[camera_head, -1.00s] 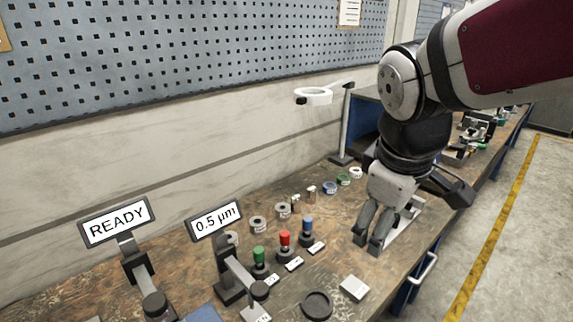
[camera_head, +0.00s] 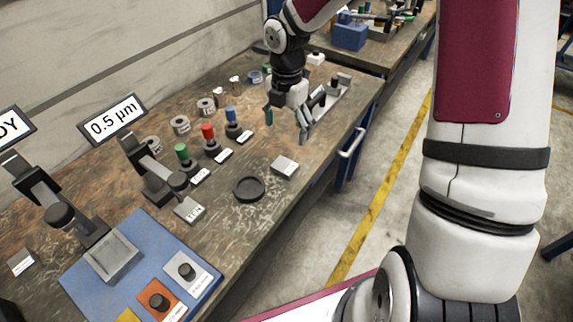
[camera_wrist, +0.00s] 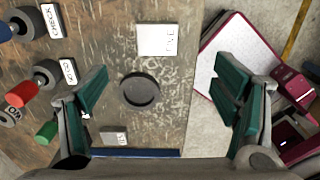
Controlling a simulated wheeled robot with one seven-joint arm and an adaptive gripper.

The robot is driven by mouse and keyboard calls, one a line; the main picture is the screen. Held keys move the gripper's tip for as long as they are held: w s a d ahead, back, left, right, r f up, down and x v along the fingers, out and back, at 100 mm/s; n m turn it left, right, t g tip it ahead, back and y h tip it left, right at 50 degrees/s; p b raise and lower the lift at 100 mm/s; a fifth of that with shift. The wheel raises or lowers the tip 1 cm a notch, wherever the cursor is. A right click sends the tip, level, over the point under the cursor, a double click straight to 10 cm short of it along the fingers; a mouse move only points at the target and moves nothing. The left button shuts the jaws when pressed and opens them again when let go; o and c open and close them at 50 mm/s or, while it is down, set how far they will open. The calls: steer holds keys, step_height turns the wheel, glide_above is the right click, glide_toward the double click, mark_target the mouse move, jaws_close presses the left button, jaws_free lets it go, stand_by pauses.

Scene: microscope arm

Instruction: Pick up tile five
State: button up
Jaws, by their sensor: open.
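Tile five is a small pale square block (camera_head: 284,167) lying flat near the bench's front edge. My gripper (camera_head: 287,124) is open and empty above the bench, appearing just beyond the tile in the head view. In the wrist view, my gripper (camera_wrist: 160,92) has its two green-padded fingers wide apart. The tile lies between their lines but further up the picture, apart from both fingers.
A round dark dish (camera_head: 249,189) sits beside the tile, and a small labelled block (camera_head: 190,209) lies further left. Green, red and blue-topped knobs (camera_head: 208,135) with labels stand behind. A blue panel (camera_head: 150,251) is at lower left.

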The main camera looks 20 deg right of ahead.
glide_above(285, 165)
steer(key=f, duration=0.8)
steer(key=shift+s+d+f, duration=0.1)
steer(key=shift+d+f, duration=0.05)
steer(key=shift+d, duration=0.1)
steer(key=shift+a+f, duration=0.15)
steer(key=shift+f, duration=1.2)
steer(key=shift+a+f, duration=0.15)
steer(key=shift+f, duration=1.15)
steer(key=shift+c, duration=0.6)
steer(key=c, duration=1.7)
steer(key=shift+r, duration=0.1)
